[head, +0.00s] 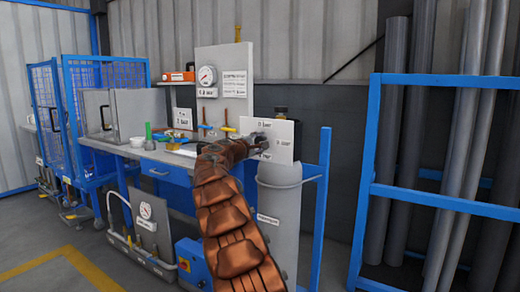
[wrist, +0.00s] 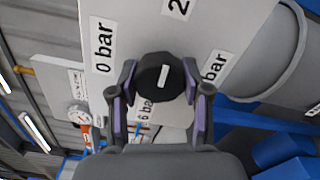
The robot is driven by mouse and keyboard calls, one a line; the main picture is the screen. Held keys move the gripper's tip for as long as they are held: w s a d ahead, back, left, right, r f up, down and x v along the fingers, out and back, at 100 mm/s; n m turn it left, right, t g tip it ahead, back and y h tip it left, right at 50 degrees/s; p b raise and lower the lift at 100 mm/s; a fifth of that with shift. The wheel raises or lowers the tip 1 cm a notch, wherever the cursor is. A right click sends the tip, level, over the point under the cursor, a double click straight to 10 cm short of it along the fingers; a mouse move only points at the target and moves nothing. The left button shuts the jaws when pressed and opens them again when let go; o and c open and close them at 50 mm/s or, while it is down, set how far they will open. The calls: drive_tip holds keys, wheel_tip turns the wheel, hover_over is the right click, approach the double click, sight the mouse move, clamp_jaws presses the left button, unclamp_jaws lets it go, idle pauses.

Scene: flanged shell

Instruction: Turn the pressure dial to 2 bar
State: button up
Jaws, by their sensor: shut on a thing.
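The pressure dial (wrist: 157,79) is a round black knob with a white mark on its face. It sits on a pale panel (wrist: 135,22), which also shows in the head view (head: 284,128). In the wrist view, labels surround it: 0 bar at left, a 2 at the top edge, a partly hidden bar label at right, 6 bar below. The white mark lies roughly along the line between the 2 and the 6 bar label. My gripper (wrist: 160,92) is shut on the dial, one finger on each side. In the head view my gripper (head: 254,141) covers the dial.
A grey cylinder (head: 280,215) stands below the panel. Left is a workbench (head: 165,155) with a gauge board (head: 222,62) and small items. A blue rack (head: 440,200) with long grey pipes stands at right. The floor at front left is clear.

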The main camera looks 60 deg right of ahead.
drive_tip(key=shift+m, duration=0.3)
drive_tip(key=o, duration=1.2)
drive_tip(key=shift+c, duration=0.2)
drive_tip(key=shift+a, duration=0.1)
drive_tip(key=shift+a+r, duration=0.15)
drive_tip(key=shift+a, duration=0.75)
drive_tip(key=a, duration=1)
drive_tip(key=shift+s, duration=0.25)
